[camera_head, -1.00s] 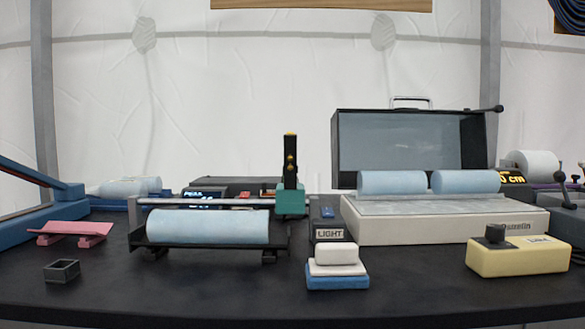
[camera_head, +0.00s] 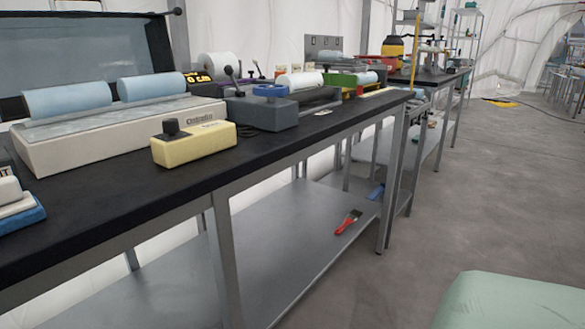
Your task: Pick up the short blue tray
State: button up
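No thing in view is clearly the short blue tray. A low blue block (camera_head: 22,221) with white pieces on it is cut by the left edge of the bench. A small blue piece (camera_head: 270,91) sits on a dark grey device with levers. Another small blue object (camera_head: 376,192) lies on the lower metal shelf, too small to identify. My gripper is not in view.
The black bench top (camera_head: 100,207) carries a cream device (camera_head: 110,140) with blue rollers and a yellow box (camera_head: 193,143). A red brush (camera_head: 348,221) lies on the lower shelf. A pale green rounded object (camera_head: 515,303) stands at bottom right. Grey floor (camera_head: 500,190) is open on the right.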

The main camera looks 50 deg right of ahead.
aim_at(380, 190)
jog(key=z, duration=2.15)
